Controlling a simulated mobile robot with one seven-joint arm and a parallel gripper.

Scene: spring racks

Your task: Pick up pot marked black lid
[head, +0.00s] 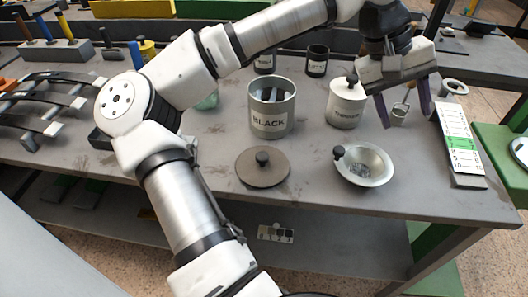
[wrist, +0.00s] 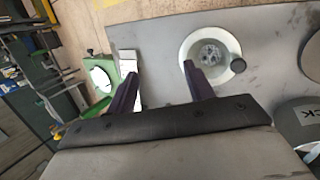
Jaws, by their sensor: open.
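The grey metal pot marked BLACK (head: 272,120) stands upright and open on the workbench, with dark contents showing inside. A flat grey-brown round lid with a black knob (head: 262,166) lies on the bench just in front of it. In the wrist view, part of the pot (wrist: 310,125) shows at the right edge, and a dark disc that looks like the lid (wrist: 313,55) is cut off above it. My gripper (head: 405,119) is open and empty, over the bench's right side, well right of pot and lid. Its two purple fingers (wrist: 160,70) point downward.
A white lidded pot (head: 346,105) and a shallow metal bowl (head: 364,166) stand between my gripper and the lid. The bench front is mostly clear left of the lid.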

